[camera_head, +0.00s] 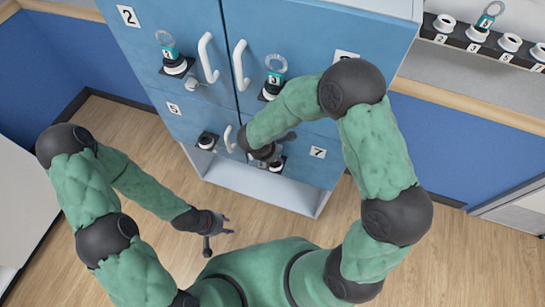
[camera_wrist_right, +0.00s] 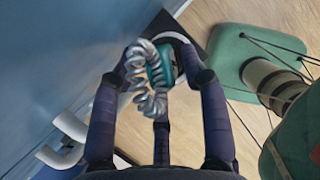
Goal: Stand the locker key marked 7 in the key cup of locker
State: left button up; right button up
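A key with a silver coil (camera_wrist_right: 148,80) and a teal tag (camera_wrist_right: 156,68) shows between the spread fingers of my right gripper (camera_wrist_right: 160,78). It appears to stand in a cup with a pale rim (camera_wrist_right: 186,50) on a black base. Its number cannot be read. The fingers look open, with gaps to the key on both sides. In the head view my right gripper (camera_head: 264,153) is beside the cup (camera_head: 277,165) of the locker door marked 7 (camera_head: 318,152), and hides the key. My left gripper (camera_head: 221,230) is open and empty above the floor.
Doors above hold keys in cups, one on the door marked 2 (camera_head: 170,47) and one right of it (camera_head: 275,75). The door marked 5 has a cup (camera_head: 207,141). A rack (camera_head: 462,42) at upper right holds several numbered cups, one with a key (camera_head: 488,18).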

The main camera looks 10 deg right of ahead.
jog(key=shift+f, duration=0.1)
dwell(0.3)
jog(key=v, duration=1.2)
jog(key=shift+f, duration=0.1)
